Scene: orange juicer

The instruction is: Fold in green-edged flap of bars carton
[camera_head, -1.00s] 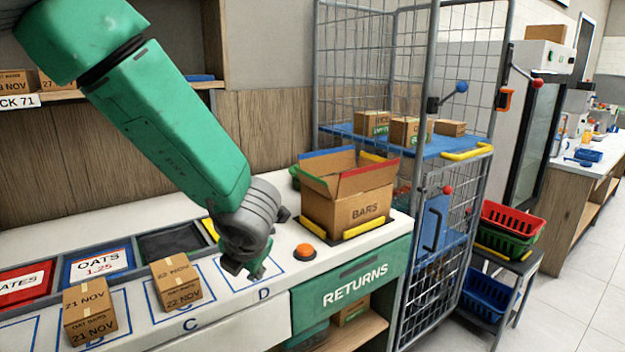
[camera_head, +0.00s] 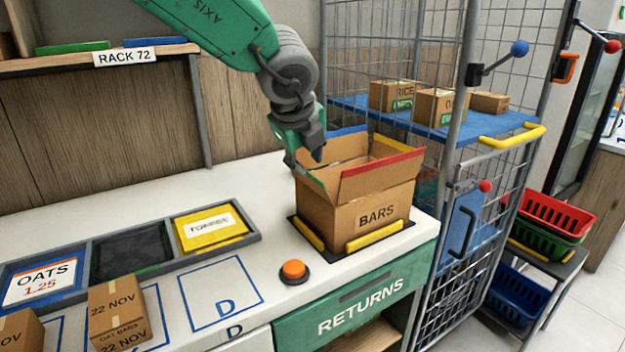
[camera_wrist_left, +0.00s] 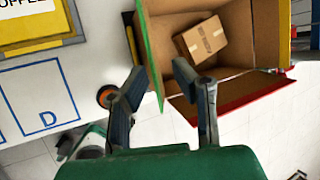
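The BARS carton (camera_head: 372,213) stands upright on the white counter with its top flaps up and spread. Its green-edged flap (camera_head: 314,182) leans outward on the left side; in the wrist view the green edge (camera_wrist_left: 149,62) runs between my fingers. My left gripper (camera_head: 305,158) is over the carton's left side, partly covering that flap. In the wrist view my left gripper (camera_wrist_left: 158,70) has its fingers apart, one on each side of the flap; contact cannot be told. A small brown box (camera_wrist_left: 201,39) lies inside the carton. My right gripper is not in view.
The red-edged flap (camera_head: 382,162), blue-edged flap (camera_head: 347,131) and yellow-edged flap (camera_head: 398,145) stand up. An orange button (camera_head: 293,270) is in front of the carton. A wire cage (camera_head: 437,60) stands close on the right. The square marked D (camera_head: 222,292) is empty.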

